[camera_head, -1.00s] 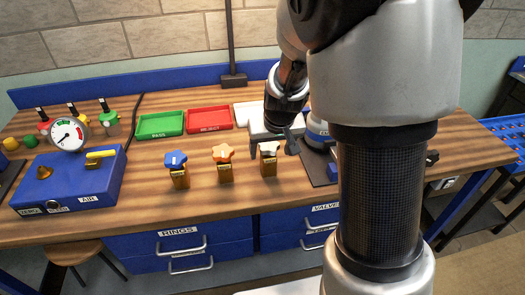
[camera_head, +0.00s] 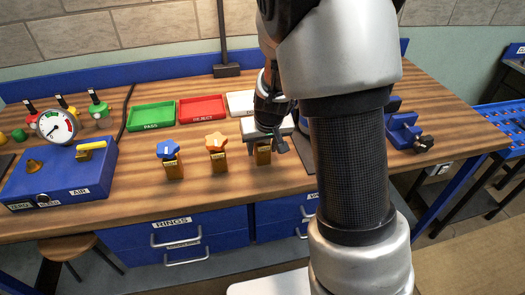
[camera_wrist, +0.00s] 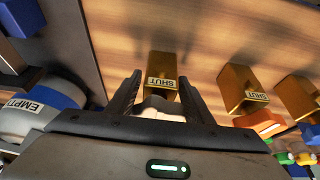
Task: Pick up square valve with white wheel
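The square valve with the white wheel has a brass-coloured body (camera_head: 263,156) and stands upright on the wooden bench, rightmost in a row of three. My gripper (camera_head: 268,142) is over its top and hides most of the wheel in the head view. In the wrist view the white wheel (camera_wrist: 161,107) sits between the two dark fingers of my gripper (camera_wrist: 160,78), and the valve body (camera_wrist: 163,68) with its "SHUT" label shows beyond. The fingers are apart, one on each side of the wheel. I cannot tell whether they touch it.
An orange-wheel valve (camera_head: 217,160) and a blue-wheel valve (camera_head: 172,165) stand to the left. Behind are a green PASS tray (camera_head: 151,117), a red REJECT tray (camera_head: 202,109) and a white tray (camera_head: 240,102). A blue gauge box (camera_head: 62,178) is at far left.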

